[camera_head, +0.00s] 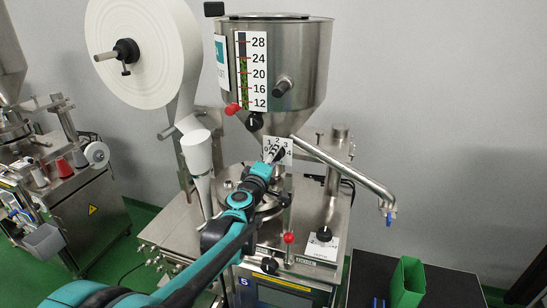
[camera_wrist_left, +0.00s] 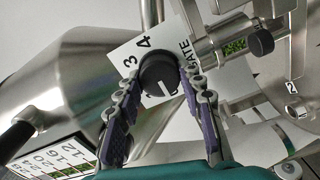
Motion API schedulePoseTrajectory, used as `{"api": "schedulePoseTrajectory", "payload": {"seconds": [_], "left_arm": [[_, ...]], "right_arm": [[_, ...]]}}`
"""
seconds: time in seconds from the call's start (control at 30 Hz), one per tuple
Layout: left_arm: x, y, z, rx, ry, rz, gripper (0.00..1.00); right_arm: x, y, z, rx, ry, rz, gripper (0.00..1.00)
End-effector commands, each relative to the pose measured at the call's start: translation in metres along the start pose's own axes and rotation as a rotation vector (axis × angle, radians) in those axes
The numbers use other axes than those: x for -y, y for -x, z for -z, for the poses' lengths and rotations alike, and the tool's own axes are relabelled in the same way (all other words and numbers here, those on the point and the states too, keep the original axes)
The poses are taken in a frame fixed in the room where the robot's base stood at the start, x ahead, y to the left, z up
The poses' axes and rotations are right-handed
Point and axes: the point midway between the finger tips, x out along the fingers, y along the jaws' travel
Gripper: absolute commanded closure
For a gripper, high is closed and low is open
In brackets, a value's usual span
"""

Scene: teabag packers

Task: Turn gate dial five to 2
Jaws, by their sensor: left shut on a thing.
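The gate dial is a round black knob (camera_wrist_left: 158,72) with a white line, in front of a white number plate (camera_head: 286,146). In the left wrist view the plate (camera_wrist_left: 122,57) shows 3, 4 and the word GATE; the other numbers are hidden. My left gripper (camera_head: 277,154) is shut on the knob, with a finger on either side (camera_wrist_left: 159,78). In the head view it mostly hides the knob. The machine's front carries a label 5 (camera_head: 244,281). My right gripper is not in view.
A steel hopper (camera_head: 305,65) with a level scale stands above the dial. A slanted steel chute (camera_head: 345,170) runs to the right of it. A large paper roll (camera_head: 150,50) hangs at the upper left. A green box (camera_head: 408,284) stands at the lower right.

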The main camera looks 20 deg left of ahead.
Motion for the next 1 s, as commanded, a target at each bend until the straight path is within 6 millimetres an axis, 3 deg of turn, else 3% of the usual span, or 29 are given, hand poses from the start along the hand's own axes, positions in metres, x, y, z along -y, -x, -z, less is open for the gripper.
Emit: {"api": "schedulePoseTrajectory", "payload": {"seconds": [0.23, 0.27, 0.3, 0.33, 0.73, 1.0], "left_arm": [[0.001, 0.0, -0.001, 0.001, 0.0, 0.0, 0.91], [0.001, 0.0, -0.001, 0.001, 0.0, 0.0, 0.54], [0.001, 0.0, -0.001, 0.001, 0.0, 0.0, 0.44], [0.0, 0.0, -0.001, 0.001, 0.001, 0.0, 0.41], [0.0, 0.009, 0.0, 0.0, 0.001, 0.0, 0.41], [0.001, 0.063, 0.0, -0.001, 0.001, 0.0, 0.41]], "right_arm": [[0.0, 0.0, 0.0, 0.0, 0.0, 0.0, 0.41], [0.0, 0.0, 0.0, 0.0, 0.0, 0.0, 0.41], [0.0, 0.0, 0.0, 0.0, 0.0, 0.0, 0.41], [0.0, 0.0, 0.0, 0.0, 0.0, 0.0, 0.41], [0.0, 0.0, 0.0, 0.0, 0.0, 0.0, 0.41], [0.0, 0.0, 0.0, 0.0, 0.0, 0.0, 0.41]]}}
